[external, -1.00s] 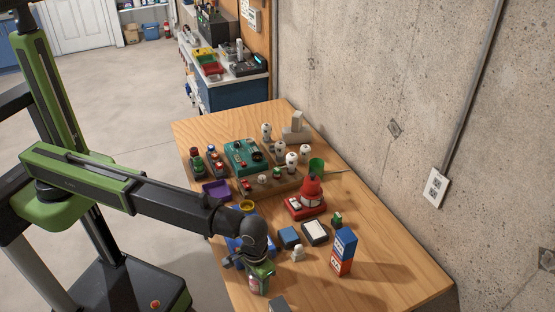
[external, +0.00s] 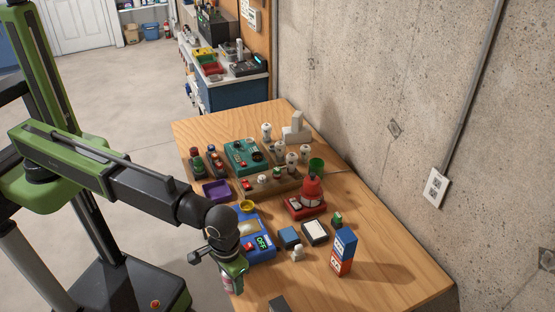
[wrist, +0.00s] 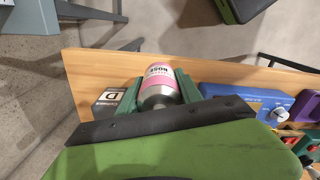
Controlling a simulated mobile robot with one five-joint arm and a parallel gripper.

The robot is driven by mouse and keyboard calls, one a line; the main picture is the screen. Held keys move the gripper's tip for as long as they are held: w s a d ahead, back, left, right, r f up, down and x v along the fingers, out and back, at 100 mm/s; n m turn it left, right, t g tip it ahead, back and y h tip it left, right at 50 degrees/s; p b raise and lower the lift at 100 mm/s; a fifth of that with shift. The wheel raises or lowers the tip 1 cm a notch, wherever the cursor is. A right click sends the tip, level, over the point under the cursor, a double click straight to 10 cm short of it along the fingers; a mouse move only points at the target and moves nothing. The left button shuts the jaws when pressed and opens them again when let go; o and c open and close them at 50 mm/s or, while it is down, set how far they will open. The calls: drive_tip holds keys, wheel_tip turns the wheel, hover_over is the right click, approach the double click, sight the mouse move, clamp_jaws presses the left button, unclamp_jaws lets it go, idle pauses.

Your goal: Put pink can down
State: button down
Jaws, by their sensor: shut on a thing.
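The pink can (wrist: 160,84) has a pink label with a white band and a silver end. In the wrist view it lies between the green fingers of my gripper (wrist: 158,88), which is shut on it. In the external view my gripper (external: 234,278) points down at the table's left front edge, and a small part of the can (external: 228,284) shows beside the fingers. I cannot tell whether the can touches the table.
The wooden table (external: 380,279) holds a blue device (external: 262,255) just right of my gripper. A grey block marked D (wrist: 109,100) is close to the left finger. Blue and red boxes (external: 343,251) stand further right. The table's front right is clear.

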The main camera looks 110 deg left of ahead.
drive_tip(key=d, duration=0.1)
drive_tip(key=s+d+r+p, duration=0.1)
drive_tip(key=d+r, duration=0.1)
drive_tip(key=shift+s+d+r, duration=0.1)
drive_tip(key=shift+s+d, duration=0.05)
drive_tip(key=shift+s, duration=0.25)
